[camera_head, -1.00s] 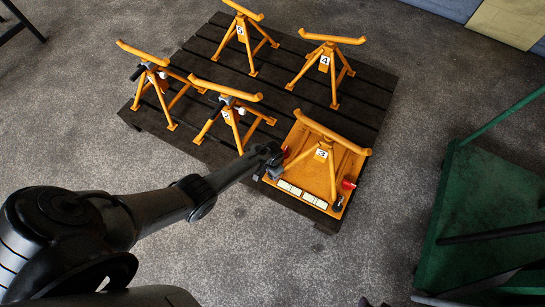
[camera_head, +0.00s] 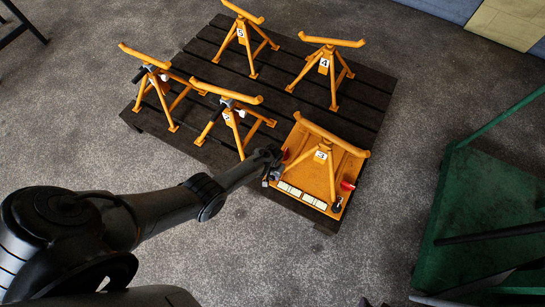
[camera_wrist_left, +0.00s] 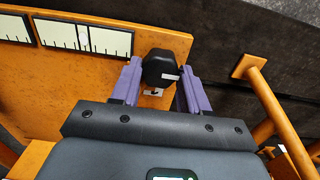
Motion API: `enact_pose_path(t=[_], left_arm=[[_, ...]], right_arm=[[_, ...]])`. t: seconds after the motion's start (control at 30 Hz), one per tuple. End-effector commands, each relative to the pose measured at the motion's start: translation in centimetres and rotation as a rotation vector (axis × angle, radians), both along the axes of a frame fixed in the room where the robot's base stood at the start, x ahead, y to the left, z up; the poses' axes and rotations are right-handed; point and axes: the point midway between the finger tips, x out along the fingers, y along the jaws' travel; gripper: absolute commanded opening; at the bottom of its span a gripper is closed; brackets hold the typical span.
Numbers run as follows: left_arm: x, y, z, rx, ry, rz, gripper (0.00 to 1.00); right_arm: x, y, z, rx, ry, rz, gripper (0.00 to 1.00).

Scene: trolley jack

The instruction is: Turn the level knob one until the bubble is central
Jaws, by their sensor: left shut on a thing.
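My left gripper (camera_head: 270,172) is at the left corner of the orange plate (camera_head: 315,185) that carries stand 3 (camera_head: 322,156). In the left wrist view its purple fingers (camera_wrist_left: 160,70) are shut on a black knob (camera_wrist_left: 160,66) from both sides. A small label below the knob is partly covered. Two white level vials (camera_wrist_left: 84,36) lie on the plate beside it. The nearer vial has a bubble close to its middle. The other vial is cut off by the frame, and I see no bubble in its visible part. My right gripper is not in view.
A second black knob (camera_head: 337,204) and a red knob (camera_head: 348,185) are at the plate's right side. Other orange stands, such as stand 4 (camera_head: 325,66), stand on the dark slatted pallet (camera_head: 275,88). A green trolley (camera_head: 490,190) is at the right.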

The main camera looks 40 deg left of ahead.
Motion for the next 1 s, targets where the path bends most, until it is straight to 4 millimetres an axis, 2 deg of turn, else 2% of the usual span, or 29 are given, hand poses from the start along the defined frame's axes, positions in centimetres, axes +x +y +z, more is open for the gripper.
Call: enact_pose_path(t=[0.2, 0.23, 0.37, 0.77, 1.0], left_arm=[[-0.1, 0.0, -0.1, 0.0, 0.001, -0.001, 0.14], [-0.1, 0.0, -0.1, 0.0, 0.001, -0.001, 0.49], [-0.1, 0.0, -0.1, 0.0, 0.001, -0.001, 0.69], [0.0, 0.0, 0.5, 0.0, 0.0, -0.002, 0.7], [-0.1, 0.0, 3.2, 0.0, 0.001, -0.002, 0.7]], right_arm=[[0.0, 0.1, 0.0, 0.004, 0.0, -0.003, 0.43], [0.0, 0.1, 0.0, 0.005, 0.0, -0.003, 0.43], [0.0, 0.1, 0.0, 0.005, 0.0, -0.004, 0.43], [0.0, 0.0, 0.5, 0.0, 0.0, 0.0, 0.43], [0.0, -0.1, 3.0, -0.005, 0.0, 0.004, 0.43]])
